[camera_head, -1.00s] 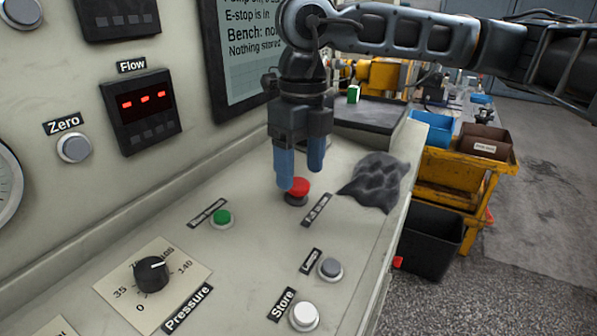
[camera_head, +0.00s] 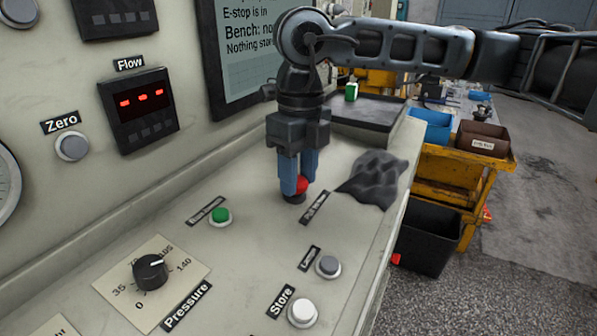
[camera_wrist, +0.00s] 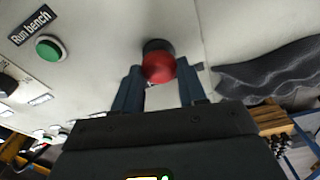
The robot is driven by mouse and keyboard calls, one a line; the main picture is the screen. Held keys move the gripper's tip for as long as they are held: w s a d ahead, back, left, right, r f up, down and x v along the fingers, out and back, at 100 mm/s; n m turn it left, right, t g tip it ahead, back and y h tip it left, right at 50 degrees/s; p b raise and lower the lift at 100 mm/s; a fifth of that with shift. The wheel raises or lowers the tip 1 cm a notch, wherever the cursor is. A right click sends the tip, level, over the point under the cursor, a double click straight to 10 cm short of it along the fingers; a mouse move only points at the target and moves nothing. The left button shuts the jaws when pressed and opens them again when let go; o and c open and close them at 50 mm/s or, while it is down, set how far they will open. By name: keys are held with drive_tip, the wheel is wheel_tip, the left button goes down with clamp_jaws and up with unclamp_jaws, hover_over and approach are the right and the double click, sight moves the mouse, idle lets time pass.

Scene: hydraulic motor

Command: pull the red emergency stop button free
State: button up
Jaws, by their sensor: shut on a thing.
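The red emergency stop button (camera_head: 302,184) sits on its dark base on the sloping grey panel (camera_head: 262,262), right of the green button. My gripper (camera_head: 299,188) points down over it, with its blue fingers on either side of the red cap and shut on it. The near finger hides part of the cap in the head view. In the wrist view the red button (camera_wrist: 159,67) shows between the fingertips (camera_wrist: 160,80), with its black base beyond. A screen (camera_head: 243,55) behind reads in part "E-stop is in".
A green button (camera_head: 221,215), a grey button (camera_head: 328,265), a white Store button (camera_head: 303,312) and a black Pressure knob (camera_head: 150,271) stand on the panel. A dark crumpled cloth (camera_head: 372,180) lies close to the right of the red button.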

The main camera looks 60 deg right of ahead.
sight(301, 180)
clamp_jaws()
drive_tip(key=shift+r+b, duration=0.1)
drive_tip(key=shift+b, duration=0.5)
drive_tip(key=shift+r+b, duration=0.2)
drive_tip(key=shift+b, duration=0.1)
drive_tip(key=shift+r, duration=0.3)
drive_tip(key=o, duration=0.9)
unclamp_jaws()
drive_tip(key=shift+s, duration=0.1)
wheel_tip(301, 180, up, 8)
drive_tip(key=shift+d, duration=0.15)
drive_tip(key=shift+f, duration=0.15)
